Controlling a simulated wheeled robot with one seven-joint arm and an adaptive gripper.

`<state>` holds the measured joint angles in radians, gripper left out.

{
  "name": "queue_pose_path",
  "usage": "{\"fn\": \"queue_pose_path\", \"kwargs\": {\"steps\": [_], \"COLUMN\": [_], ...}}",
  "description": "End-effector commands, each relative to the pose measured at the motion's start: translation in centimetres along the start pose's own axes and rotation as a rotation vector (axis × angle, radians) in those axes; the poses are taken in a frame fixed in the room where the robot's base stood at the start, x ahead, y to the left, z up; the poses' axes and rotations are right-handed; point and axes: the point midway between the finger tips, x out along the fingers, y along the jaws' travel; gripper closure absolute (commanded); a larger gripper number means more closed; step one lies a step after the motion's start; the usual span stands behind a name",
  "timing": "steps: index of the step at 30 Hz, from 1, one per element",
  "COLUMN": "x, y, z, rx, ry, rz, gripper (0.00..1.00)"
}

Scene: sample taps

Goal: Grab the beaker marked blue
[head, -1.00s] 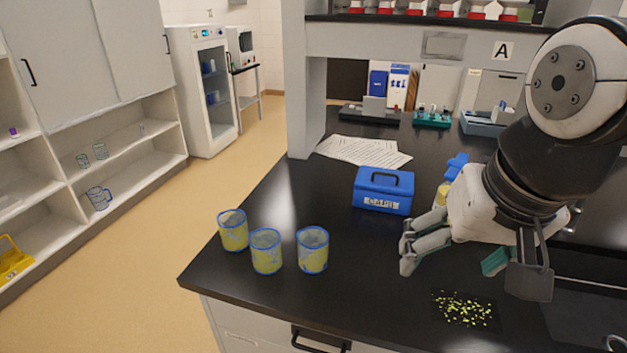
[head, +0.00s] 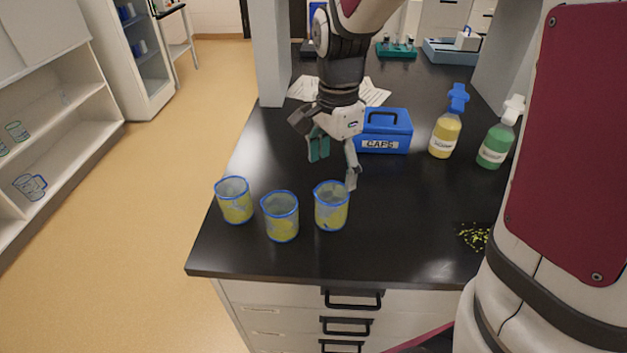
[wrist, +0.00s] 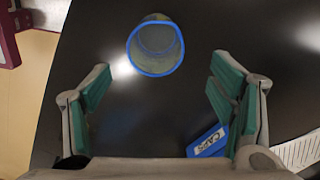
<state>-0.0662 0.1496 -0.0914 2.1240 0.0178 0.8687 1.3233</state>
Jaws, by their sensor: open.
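Three clear beakers with blue rims and yellowish lower parts stand upright near the counter's front left corner: a left beaker (head: 235,201), a middle beaker (head: 281,218) and a right beaker (head: 331,207). All three look blue-rimmed; I cannot read any other marking. My gripper (head: 336,169) is open and empty, just behind and above the right beaker, not around it. In the wrist view, one beaker (wrist: 155,47) stands beyond and between the spread fingertips (wrist: 160,80). I cannot be certain which beaker this is.
A blue box labelled CAPS (head: 385,132) sits behind my gripper. A yellow bottle (head: 445,135) and a green bottle (head: 496,146) stand right of it. Papers (head: 372,95) lie farther back. Yellow-green bits (head: 474,236) are scattered at right. The counter's left edge is close to the beakers.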

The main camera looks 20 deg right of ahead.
Motion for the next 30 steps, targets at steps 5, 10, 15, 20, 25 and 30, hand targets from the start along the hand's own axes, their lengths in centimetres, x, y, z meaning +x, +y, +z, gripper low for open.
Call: {"fn": "queue_pose_path", "kwargs": {"steps": [5, 10, 15, 20, 25, 30], "x": [3.7, 5.7, 6.6, 8.8, 10.9, 11.5], "y": [0.1, 0.1, 0.2, 0.5, 0.5, 0.5], "z": [0.0, 0.0, 0.0, -0.1, -0.1, -0.1], "rx": [-0.001, -0.003, -0.003, -0.002, -0.003, -0.004], "ry": [-0.001, 0.0, 0.0, -0.001, -0.001, 0.0], "rz": [0.005, 0.002, 0.002, 0.005, 0.002, 0.0], "gripper": [0.23, 0.23, 0.23, 0.23, 0.23, 0.23]}}
